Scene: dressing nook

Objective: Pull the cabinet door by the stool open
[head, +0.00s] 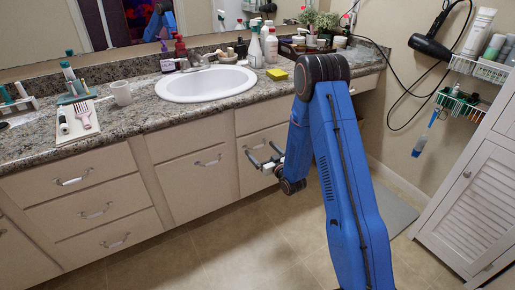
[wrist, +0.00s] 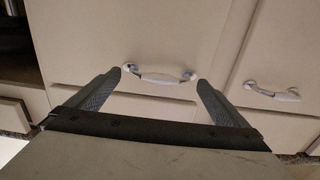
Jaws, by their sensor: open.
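A cream cabinet door (head: 252,181) is under the counter, right of the sink, and looks shut. It fills the upper middle of the wrist view (wrist: 125,38). Its pale bar handle (wrist: 160,79) has metal ends and lies between my fingertips in that view. My gripper (head: 259,148) is open in front of this door, fingers pointing at it. The fingers also show in the wrist view (wrist: 160,82), one on each side of the handle; I see no grip on it. My arm hides part of the door in the head view. I see no stool.
A neighbouring door with its own handle (head: 208,161) is to the left, then drawers (head: 92,208). The granite counter (head: 150,118) above holds a sink (head: 205,84) and bottles. A louvered white cabinet (head: 470,210) stands at right. Tiled floor (head: 235,245) in front is clear.

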